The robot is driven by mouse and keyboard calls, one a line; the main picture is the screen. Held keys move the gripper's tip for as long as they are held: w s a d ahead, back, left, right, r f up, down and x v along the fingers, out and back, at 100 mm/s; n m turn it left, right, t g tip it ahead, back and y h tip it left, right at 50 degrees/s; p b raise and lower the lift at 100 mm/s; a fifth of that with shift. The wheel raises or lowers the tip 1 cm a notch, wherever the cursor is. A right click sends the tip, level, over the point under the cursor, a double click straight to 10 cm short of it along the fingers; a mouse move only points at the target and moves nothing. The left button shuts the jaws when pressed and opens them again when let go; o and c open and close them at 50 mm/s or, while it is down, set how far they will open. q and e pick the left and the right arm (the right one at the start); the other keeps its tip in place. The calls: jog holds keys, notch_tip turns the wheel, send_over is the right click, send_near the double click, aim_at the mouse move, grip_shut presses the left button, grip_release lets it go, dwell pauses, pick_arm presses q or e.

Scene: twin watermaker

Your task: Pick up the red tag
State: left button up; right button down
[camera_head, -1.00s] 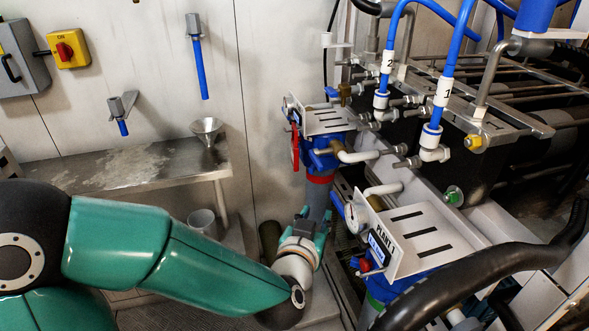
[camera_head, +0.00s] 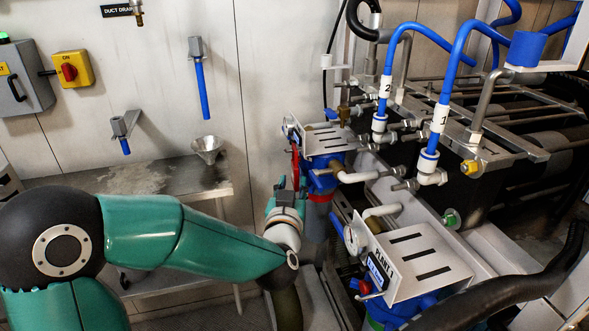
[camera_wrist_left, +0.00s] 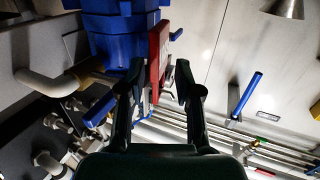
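The red tag (camera_head: 295,162) hangs at the left side of the far blue unit, below its gauge, seen nearly edge-on. In the left wrist view the red tag (camera_wrist_left: 158,58) is an upright red plate against the blue housing. My left gripper (camera_head: 290,184) points up just below the tag. In the wrist view its two dark fingers (camera_wrist_left: 160,78) are apart, and the tag's lower part shows between them, nearer the left finger. I cannot tell whether a finger touches it. My right gripper is not in view.
The far blue unit (camera_head: 323,160) and its pipes stand right of my left gripper. The near Plant 1 panel (camera_head: 415,255) is closer, at lower right. A steel bench (camera_head: 130,178) with a funnel (camera_head: 207,147) runs along the left wall. A black hose (camera_head: 500,295) crosses lower right.

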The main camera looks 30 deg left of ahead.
aim_at(293, 174)
pick_arm(q)
jog(key=shift+p+x, duration=0.55)
jog(key=shift+x, duration=2.45)
jog(key=shift+s+a+r, duration=0.1)
jog(key=shift+a+r, duration=0.05)
jog(key=shift+r, duration=0.1)
grip_shut()
